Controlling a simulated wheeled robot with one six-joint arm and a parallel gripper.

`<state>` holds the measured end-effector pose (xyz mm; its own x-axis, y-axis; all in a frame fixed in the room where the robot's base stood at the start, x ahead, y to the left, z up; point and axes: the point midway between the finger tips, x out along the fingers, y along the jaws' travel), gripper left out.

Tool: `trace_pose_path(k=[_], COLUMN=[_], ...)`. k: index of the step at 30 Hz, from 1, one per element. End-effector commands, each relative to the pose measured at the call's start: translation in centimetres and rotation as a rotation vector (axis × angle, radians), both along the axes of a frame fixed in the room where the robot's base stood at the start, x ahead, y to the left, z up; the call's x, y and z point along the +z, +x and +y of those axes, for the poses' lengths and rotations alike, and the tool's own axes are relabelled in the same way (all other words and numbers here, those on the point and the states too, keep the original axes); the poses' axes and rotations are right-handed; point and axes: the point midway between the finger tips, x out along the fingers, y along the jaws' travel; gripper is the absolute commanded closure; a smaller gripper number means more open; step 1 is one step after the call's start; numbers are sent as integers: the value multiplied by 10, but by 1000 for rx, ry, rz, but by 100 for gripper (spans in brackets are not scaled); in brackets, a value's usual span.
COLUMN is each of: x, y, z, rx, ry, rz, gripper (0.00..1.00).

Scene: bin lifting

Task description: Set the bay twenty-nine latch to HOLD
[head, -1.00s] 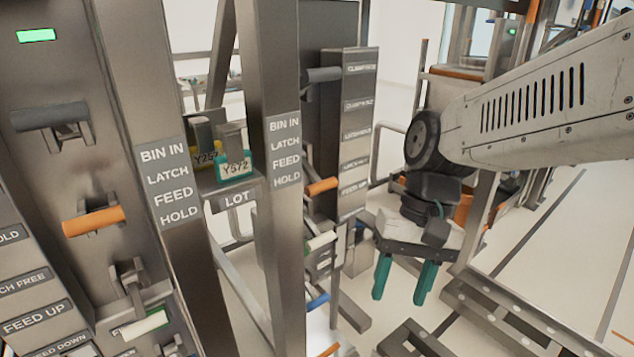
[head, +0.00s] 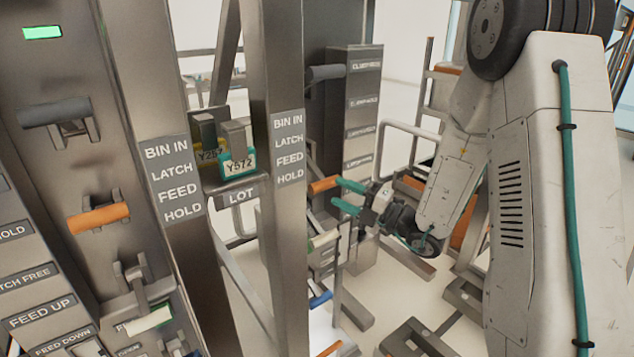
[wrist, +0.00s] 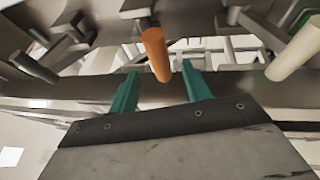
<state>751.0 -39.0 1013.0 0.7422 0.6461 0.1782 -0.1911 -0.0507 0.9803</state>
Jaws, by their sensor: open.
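An orange latch handle (head: 322,185) sticks out of the far panel, beside a post labelled BIN IN, LATCH, FEED, HOLD (head: 288,150). My gripper (head: 338,192) is open with teal fingers, right at the handle's free end. In the wrist view the orange handle (wrist: 156,53) points toward my gripper (wrist: 158,75), its end between the two fingertips. I cannot tell whether a finger touches it. A second orange handle (head: 98,218) is on the near left panel, beside a like label (head: 175,182). No bay number is readable.
A dark grey handle (head: 325,73) is above the far orange one and a cream handle (head: 325,239) below. In the wrist view the cream handle (wrist: 298,48) is at right. Two tagged bins (head: 236,158) sit on the LOT shelf. A green light (head: 42,32) glows upper left.

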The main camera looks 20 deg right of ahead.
Motion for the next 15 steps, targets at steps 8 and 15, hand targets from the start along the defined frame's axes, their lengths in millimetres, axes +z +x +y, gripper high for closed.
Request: trace_pose_path(k=[8, 15], x=[8, 13], y=[29, 52], z=[26, 45], rx=[4, 1], ry=[12, 10], rz=[5, 5], gripper=[51, 51])
